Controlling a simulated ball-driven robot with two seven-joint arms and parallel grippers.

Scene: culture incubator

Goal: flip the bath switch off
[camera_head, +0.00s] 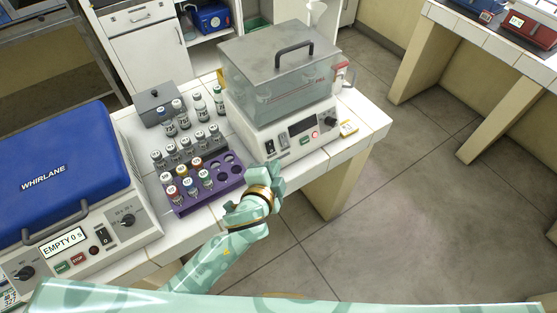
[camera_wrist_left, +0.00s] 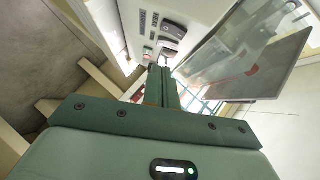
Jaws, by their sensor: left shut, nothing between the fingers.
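The water bath (camera_head: 278,85) is a white box with a clear grey lid and a black handle, standing at the table's right end. Its front panel carries a dark rocker switch (camera_head: 270,146) at the left, then a dark display, a red button and a black knob. My left gripper (camera_head: 273,170) is shut and empty, just in front of and below the switch. In the left wrist view, its closed fingers (camera_wrist_left: 159,72) point at the bath's panel (camera_wrist_left: 142,32); whether they touch it I cannot tell. The switch's setting is too small to read. My right gripper is out of view.
A purple rack (camera_head: 210,193) and a grey rack of capped vials stand left of the gripper. A blue-lidded WHIRLANE machine (camera_head: 62,165) fills the table's left. Open floor lies beyond the table's right edge.

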